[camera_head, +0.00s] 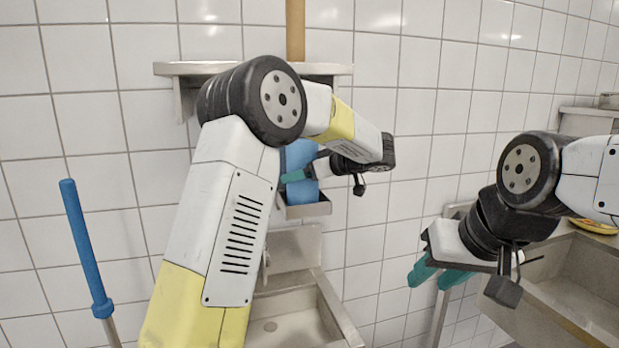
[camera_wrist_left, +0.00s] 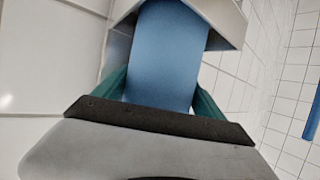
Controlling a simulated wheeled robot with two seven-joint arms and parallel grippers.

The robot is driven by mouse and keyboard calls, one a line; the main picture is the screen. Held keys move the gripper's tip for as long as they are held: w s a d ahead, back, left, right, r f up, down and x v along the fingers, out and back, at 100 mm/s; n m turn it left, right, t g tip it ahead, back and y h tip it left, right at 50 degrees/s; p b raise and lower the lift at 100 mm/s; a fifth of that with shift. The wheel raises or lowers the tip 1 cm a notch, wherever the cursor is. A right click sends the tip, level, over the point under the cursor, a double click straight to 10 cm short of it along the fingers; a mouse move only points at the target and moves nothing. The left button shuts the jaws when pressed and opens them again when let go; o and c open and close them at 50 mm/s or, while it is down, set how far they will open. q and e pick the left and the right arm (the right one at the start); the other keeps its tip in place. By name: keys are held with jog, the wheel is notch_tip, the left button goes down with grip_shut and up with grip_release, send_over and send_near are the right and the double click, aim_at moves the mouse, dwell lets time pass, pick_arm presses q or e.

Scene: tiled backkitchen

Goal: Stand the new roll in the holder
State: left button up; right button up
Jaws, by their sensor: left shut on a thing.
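The blue roll (camera_head: 303,196) stands upright against the tiled wall, its lower end at the small grey metal holder (camera_head: 309,211). My left arm hides part of it. My left gripper (camera_head: 293,176) is shut on the roll. In the left wrist view the roll (camera_wrist_left: 165,55) lies between the teal fingers, and the holder's grey metal edge (camera_wrist_left: 226,22) is around its far end. Whether the roll rests on the holder's bottom is hidden. My right gripper (camera_head: 440,275) is open and empty, off to the right, with its teal fingers apart and pointing down.
A small wall shelf (camera_head: 175,69) is above the holder, behind my left arm. A sink (camera_head: 285,328) is below. A blue-handled pole (camera_head: 85,245) stands at the left. A steel basin (camera_head: 590,275) with a yellow item (camera_head: 598,228) behind it is at the right.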

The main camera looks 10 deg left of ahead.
pick_arm(q)
jog(key=shift+f, duration=0.3)
jog(key=shift+f, duration=0.2)
jog(key=o, duration=1.8)
